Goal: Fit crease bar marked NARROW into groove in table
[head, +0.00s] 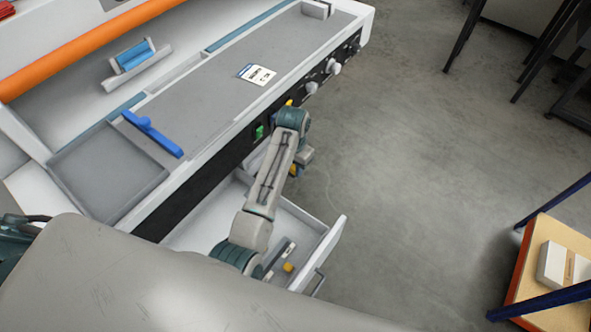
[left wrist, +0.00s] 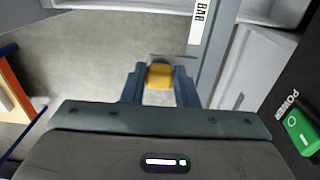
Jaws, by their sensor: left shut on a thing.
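My left gripper (head: 299,168) hangs beside the front of the machine table (head: 215,95), mostly hidden behind its own wrist. In the left wrist view its fingers (left wrist: 160,88) are shut on a yellow block (left wrist: 160,75). A thin grey edge shows just behind the block; I cannot tell whether it belongs to a bar. No NARROW marking is readable. A long narrow recess (head: 175,74) lies between blue strips on the tabletop; I cannot tell if it is the groove. Another yellow knob (head: 288,267) sits on a bar in the open drawer. My right gripper is not in view.
The open drawer (head: 335,238) juts out below the table; its label reads "BAR" (left wrist: 199,20) in the left wrist view. A blue tool (head: 152,133) and a card (head: 257,74) lie on the table. A green power switch (left wrist: 299,132) is close.

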